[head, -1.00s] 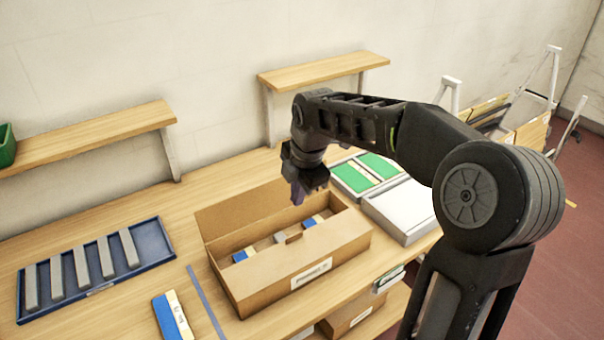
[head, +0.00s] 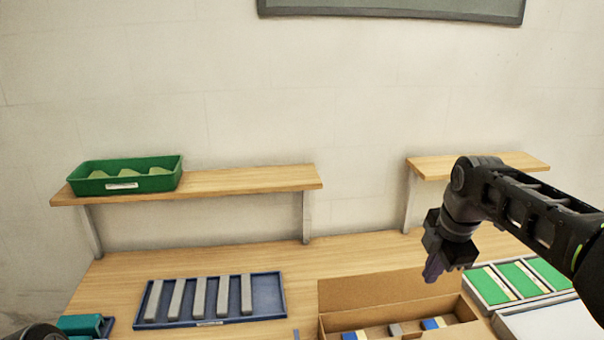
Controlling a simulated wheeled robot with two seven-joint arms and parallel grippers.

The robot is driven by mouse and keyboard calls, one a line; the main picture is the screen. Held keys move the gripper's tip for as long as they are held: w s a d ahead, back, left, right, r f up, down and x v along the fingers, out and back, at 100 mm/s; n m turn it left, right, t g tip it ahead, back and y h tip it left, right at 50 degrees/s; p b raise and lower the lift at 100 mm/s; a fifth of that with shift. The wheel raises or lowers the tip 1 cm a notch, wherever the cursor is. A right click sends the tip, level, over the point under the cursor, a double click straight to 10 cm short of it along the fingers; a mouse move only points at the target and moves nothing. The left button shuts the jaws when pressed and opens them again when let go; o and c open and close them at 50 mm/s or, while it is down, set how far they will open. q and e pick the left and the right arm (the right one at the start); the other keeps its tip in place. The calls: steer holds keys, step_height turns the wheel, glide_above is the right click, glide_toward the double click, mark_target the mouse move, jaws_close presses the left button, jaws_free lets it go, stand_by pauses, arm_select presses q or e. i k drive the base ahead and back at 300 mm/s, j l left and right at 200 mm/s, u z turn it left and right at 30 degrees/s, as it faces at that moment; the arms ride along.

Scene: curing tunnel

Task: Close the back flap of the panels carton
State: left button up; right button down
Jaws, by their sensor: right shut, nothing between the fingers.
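The brown panels carton (head: 478,327) stands on the bench at the bottom of the view, its front cut off by the frame. Its back flap (head: 385,291) stands up along the back edge, open. Inside are blue-and-cream packs (head: 432,324) and a grey piece. My right gripper (head: 432,276) points down above the back right part of the carton, close to the right end of the flap. Its fingers are shut and empty. I cannot tell whether they touch the flap.
A blue tray (head: 264,312) with several grey bars lies left of the carton. Green-topped panels (head: 515,281) and a white box (head: 550,322) lie at right. Shelves hang behind; the left shelf (head: 255,180) bears a green bin (head: 150,182). Bare bench lies behind the tray.

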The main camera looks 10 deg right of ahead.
mark_target(349, 292)
steer(key=k, duration=1)
